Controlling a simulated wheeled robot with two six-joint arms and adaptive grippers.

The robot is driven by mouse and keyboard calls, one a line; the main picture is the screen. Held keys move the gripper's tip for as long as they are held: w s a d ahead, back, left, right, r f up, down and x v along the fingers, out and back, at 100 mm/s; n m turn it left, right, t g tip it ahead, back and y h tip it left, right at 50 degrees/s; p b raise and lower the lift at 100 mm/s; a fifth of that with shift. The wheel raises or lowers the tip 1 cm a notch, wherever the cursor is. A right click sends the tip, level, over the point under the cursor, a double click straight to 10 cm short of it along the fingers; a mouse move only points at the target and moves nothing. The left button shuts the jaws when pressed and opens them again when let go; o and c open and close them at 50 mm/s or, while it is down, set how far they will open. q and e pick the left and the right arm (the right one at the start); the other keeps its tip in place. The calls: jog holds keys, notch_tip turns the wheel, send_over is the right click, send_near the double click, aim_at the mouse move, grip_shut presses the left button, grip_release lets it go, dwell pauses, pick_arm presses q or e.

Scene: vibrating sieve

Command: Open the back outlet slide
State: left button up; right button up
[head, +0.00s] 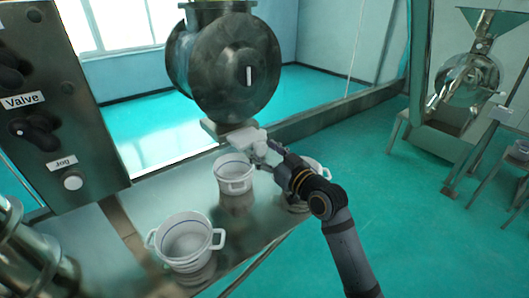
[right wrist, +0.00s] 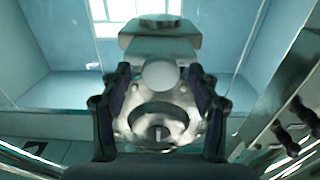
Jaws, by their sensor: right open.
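A large dark metal drum (head: 225,65) stands at the back of the bench in the head view. A pale outlet piece (head: 243,138) juts out below it, with a small metal plate (head: 215,128) beside it. My right gripper (head: 262,150) reaches this piece from the right. In the right wrist view, my open right gripper (right wrist: 160,105) has a finger on either side of a metal part with a pale round knob (right wrist: 160,75) and a ring-shaped opening (right wrist: 158,120). I cannot tell whether the fingers touch it. My left gripper is not in view.
White two-handled pots stand on the metal bench: one in front (head: 185,242), one below the outlet (head: 234,176), and one (head: 316,168) partly hidden by my right arm. A control panel (head: 50,110) stands at left. Another machine (head: 465,90) stands at far right.

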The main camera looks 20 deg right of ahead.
jog(key=shift+s, duration=0.15)
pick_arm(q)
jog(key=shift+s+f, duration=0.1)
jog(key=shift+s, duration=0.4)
pick_arm(e)
jog(key=v, duration=0.7)
jog(key=shift+s+d, duration=0.1)
jog(key=shift+s, duration=0.05)
